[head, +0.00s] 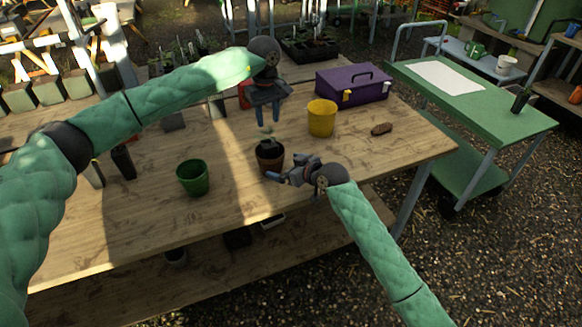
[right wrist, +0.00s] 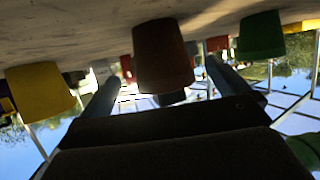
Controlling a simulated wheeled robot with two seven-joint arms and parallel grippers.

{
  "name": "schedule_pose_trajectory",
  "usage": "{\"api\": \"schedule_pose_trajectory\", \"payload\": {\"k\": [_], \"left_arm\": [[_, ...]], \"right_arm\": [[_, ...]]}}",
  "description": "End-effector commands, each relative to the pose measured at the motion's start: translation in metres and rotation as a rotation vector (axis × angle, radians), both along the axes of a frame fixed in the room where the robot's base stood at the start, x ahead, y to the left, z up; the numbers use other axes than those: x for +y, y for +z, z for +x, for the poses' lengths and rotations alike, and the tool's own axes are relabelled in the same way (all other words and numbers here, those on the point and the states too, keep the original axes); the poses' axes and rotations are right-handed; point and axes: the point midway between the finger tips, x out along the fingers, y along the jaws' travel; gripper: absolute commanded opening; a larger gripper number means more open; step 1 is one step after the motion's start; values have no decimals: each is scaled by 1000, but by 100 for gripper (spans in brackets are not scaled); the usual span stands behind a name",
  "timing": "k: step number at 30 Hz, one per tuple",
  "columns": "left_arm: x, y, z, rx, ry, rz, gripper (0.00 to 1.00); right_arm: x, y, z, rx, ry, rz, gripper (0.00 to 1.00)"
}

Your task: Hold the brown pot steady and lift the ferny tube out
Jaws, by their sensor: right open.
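The brown pot (head: 270,158) stands upright on the wooden table. A dark tube (head: 268,144) sticks up out of it, with a small tuft of green (head: 266,131) above. My left gripper (head: 268,122) points down just above the tuft, its two fingers apart and nothing seen between them. My right gripper (head: 273,177) is low at the pot's front right side. In the upside-down right wrist view its fingers are spread, with the brown pot (right wrist: 163,58) between and beyond them. Whether either finger touches the pot, I cannot tell.
A green pot (head: 193,178) stands left of the brown pot and a yellow pot (head: 321,118) behind it to the right. The front right tabletop is clear.

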Motion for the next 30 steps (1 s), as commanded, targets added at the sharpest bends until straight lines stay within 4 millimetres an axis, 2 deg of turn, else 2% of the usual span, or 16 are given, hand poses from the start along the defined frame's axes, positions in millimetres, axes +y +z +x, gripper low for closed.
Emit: {"api": "schedule_pose_trajectory", "payload": {"k": [12, 25, 26, 30], "left_arm": [[0, 0, 0, 0, 0, 0, 36], [0, 0, 0, 0, 0, 0, 36], [0, 0, 0, 0, 0, 0, 36], [0, 0, 0, 0, 0, 0, 36]], "right_arm": [[32, -20, 37, 1, 0, 1, 100], [36, -23, 43, 0, -1, -2, 100], [36, -23, 43, 0, -1, -2, 96], [36, -23, 43, 0, -1, -2, 69]]}}
